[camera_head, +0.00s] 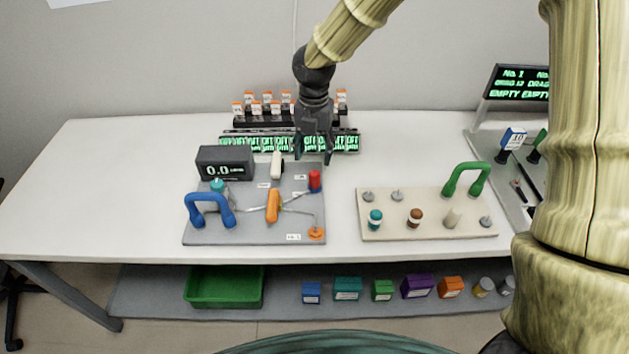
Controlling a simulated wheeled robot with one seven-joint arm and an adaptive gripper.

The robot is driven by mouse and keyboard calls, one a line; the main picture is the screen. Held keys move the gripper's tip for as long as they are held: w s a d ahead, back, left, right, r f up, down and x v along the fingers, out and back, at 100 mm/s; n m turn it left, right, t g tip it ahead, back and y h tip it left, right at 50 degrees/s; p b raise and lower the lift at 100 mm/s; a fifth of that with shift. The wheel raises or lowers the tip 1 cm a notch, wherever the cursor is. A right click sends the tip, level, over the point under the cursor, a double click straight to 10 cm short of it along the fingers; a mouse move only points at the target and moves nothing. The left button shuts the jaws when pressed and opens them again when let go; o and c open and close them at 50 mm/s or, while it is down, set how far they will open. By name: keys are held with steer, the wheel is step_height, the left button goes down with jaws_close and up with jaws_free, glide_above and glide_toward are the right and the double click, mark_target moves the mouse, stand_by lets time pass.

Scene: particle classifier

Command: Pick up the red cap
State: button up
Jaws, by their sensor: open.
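A small red cap (315,176) stands upright on a dark blue base at the back right of the grey board (255,238). The board lies on the white table. My gripper (314,158) points down above the back right part of the board, with its fingers apart and nothing visible between them. The fingertips appear just behind and above the red cap in the picture. I cannot tell the exact gap between them and the cap. The cap is not hidden.
The grey board also bears a blue handle (209,197), an orange part (273,205) and a black display (225,162). A beige board (372,232) with a green handle (474,170) lies to the right. Racks of vials (251,117) stand behind. The table's left side is clear.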

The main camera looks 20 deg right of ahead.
mark_target(315, 173)
step_height(315, 173, down, 4)
steer(key=shift+f+p, duration=0.2)
steer(key=shift+p, duration=0.1)
steer(key=shift+s+f+p, duration=0.1)
steer(key=shift+f+p, duration=0.2)
steer(key=shift+f, duration=0.6)
steer(key=shift+d+f+p, duration=0.1)
steer(key=shift+f+p, duration=0.3)
steer(key=shift+f, duration=1.6)
steer(key=c, duration=1)
